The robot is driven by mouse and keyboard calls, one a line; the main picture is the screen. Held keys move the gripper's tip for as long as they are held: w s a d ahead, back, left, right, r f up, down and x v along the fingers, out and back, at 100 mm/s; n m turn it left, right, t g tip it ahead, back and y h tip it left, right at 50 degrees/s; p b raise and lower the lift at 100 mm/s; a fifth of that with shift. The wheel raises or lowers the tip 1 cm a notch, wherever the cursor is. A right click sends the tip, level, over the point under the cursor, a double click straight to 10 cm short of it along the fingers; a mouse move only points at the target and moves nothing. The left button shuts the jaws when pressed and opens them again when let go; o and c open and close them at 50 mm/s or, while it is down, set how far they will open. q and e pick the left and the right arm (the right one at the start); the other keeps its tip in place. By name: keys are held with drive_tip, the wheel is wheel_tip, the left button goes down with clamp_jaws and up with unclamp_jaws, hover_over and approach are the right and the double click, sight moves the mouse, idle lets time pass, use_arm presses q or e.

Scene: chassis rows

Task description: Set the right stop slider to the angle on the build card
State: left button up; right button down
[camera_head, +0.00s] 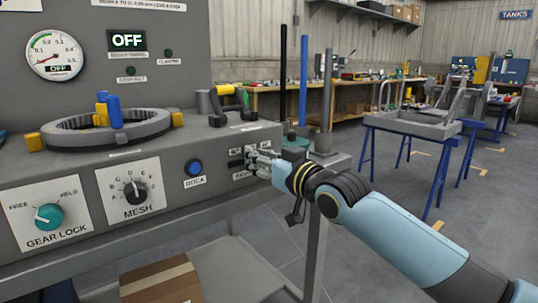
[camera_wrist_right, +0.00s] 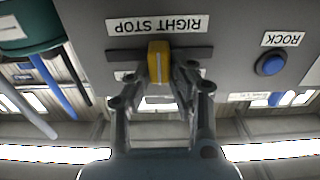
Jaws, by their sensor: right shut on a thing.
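The right stop slider has a yellow knob (camera_wrist_right: 158,62) on a dark horizontal slot (camera_wrist_right: 190,54), under a RIGHT STOP label that appears upside down in the right wrist view. My right gripper (camera_wrist_right: 160,82) is shut on this knob, one finger on each side. In the head view my right gripper (camera_head: 261,163) is at the right end of the machine's front panel, covering the knob and part of the label there. I cannot read a scale or angle at the slider. I cannot make out a build card. My left gripper is not in view.
A blue ROCK button (camera_head: 194,167), MESH dial (camera_head: 135,192) and GEAR LOCK knob (camera_head: 48,217) sit left of the slider on the panel. A ring fixture (camera_head: 75,136) stands on top. A cardboard box (camera_head: 160,284) is below. Blue trestles (camera_head: 445,160) stand at right.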

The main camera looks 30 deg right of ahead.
drive_tip(key=c, duration=1.2)
unclamp_jaws()
drive_tip(key=s+d, duration=0.1)
drive_tip(key=s, duration=1.1)
